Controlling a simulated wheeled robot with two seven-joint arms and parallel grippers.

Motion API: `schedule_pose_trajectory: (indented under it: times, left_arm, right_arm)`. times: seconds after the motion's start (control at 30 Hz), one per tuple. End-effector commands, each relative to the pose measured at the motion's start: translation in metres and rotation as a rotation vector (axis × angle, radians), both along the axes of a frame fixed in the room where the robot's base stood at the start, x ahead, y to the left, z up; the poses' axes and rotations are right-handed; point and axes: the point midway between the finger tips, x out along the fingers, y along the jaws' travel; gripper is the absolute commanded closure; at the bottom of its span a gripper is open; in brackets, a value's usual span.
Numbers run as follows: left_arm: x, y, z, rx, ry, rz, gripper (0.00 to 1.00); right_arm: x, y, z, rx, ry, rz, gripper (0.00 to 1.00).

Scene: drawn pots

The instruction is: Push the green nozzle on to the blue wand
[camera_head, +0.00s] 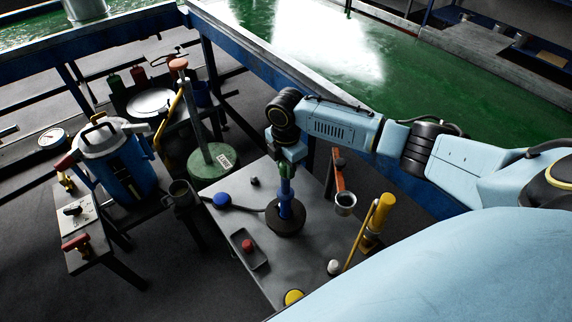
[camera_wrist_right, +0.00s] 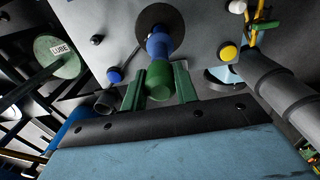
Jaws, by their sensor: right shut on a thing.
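The blue wand (camera_head: 286,208) stands upright from a round dark base (camera_head: 287,228) on the grey table. It also shows in the right wrist view (camera_wrist_right: 158,44). My right gripper (camera_head: 286,172) is above the wand, its fingers (camera_wrist_right: 160,88) shut on the green nozzle (camera_wrist_right: 159,80). In the head view the nozzle (camera_head: 286,188) is in line with the wand and meets its upper part. How far it sits on the wand cannot be told. My left gripper is not in view.
The grey table (camera_head: 222,190) also bears a blue knob (camera_head: 222,200), a tray (camera_head: 250,250) with a red button, a white knob (camera_head: 334,267), a yellow button (camera_head: 293,297) and a yellow cylinder (camera_head: 382,212). A green-based post (camera_head: 212,165) stands left of the wand.

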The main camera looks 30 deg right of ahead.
Motion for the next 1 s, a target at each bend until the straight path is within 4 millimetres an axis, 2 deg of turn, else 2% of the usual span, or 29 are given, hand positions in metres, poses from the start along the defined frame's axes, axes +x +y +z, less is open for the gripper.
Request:
schedule_pose_trajectory:
  times: [1.0]
  left_arm:
    - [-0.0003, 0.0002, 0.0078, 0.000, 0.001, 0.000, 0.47]
  right_arm:
    - [0.0004, 0.0000, 0.0002, 0.000, -0.001, 0.000, 1.00]
